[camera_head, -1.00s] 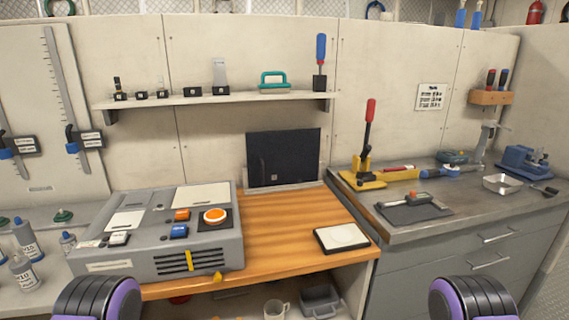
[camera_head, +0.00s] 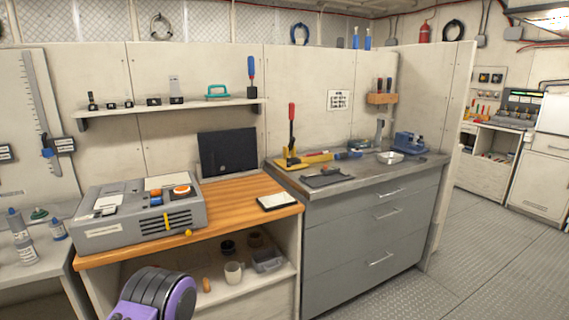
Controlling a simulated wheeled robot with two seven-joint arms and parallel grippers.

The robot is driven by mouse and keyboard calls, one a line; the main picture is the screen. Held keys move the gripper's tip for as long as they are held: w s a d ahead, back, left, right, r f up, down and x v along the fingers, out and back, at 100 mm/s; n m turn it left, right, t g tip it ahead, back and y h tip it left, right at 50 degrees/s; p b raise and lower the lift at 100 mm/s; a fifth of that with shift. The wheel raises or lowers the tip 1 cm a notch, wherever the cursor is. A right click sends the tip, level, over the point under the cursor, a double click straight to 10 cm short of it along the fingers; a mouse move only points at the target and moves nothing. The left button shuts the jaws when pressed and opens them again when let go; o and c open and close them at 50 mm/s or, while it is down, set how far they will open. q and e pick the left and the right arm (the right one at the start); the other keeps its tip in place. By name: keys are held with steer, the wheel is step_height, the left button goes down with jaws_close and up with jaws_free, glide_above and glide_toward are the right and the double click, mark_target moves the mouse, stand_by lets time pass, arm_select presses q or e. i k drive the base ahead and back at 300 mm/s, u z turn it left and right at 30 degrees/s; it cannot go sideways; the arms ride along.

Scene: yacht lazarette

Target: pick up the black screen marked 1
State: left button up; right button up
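The black screen (camera_head: 228,152) is a dark, flat, nearly square panel. It stands upright against the pale wall at the back of the wooden bench top (camera_head: 238,190), under the wall shelf. A small light mark shows low on its face, too small to read. Nothing of mine touches it. Neither of my grippers is in view; only a black and purple part of my arm shows at the bottom left.
A grey console (camera_head: 140,222) with buttons fills the bench's left side. A white-topped pad (camera_head: 277,201) lies near its right front edge. A grey drawer cabinet (camera_head: 365,225) with tools on top adjoins the bench. A mug (camera_head: 233,272) sits below. The metal floor at right is clear.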

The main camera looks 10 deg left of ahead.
mark_target(228, 152)
steer(key=z, duration=1.05)
steer(key=i, duration=1.05)
steer(key=u, duration=0.95)
steer(key=i, duration=0.65)
steer(key=u, duration=0.75)
